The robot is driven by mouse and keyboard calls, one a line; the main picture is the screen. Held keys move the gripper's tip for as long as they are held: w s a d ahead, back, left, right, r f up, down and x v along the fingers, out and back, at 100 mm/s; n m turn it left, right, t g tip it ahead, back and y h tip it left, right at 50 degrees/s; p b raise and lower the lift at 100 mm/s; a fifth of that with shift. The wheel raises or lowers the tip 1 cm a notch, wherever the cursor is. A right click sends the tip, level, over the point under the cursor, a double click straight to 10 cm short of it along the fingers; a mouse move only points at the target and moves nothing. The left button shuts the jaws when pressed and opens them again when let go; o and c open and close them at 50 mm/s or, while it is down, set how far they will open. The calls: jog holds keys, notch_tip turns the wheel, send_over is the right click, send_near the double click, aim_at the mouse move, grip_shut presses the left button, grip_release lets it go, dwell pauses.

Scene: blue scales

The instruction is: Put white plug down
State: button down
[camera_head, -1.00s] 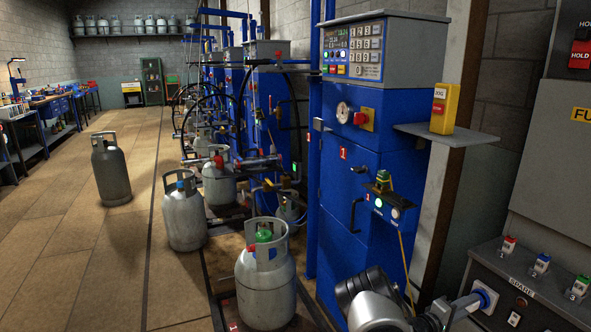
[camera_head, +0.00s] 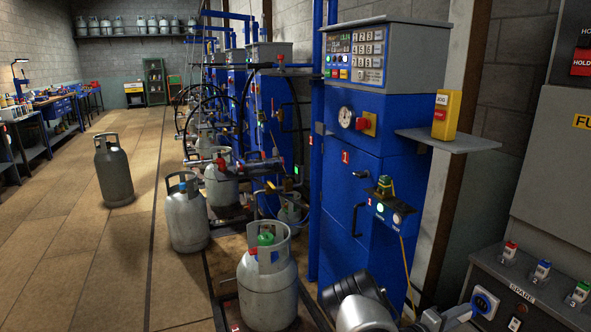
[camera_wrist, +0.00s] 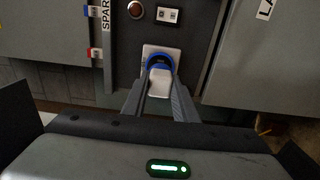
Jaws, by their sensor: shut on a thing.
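My gripper (camera_wrist: 160,88) is shut on the white plug (camera_wrist: 159,83), which shows between the two dark fingers in the wrist view. Just beyond it is a blue round socket (camera_wrist: 160,59) on a pale plate. I cannot tell whether the plug touches the socket. In the head view my gripper (camera_head: 457,315) is at the bottom right, in front of the blue and white socket (camera_head: 485,303). The plug cannot be made out there.
The socket is on a dark panel (camera_head: 530,295) marked SPARE, with several coloured switches (camera_head: 542,270). A grey shelf (camera_head: 447,139) holds a yellow control box (camera_head: 445,115). A blue scale cabinet (camera_head: 365,190) and a gas cylinder (camera_head: 268,290) stand to the left.

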jog(key=shift+s+a, duration=0.1)
jog(key=shift+a, duration=0.25)
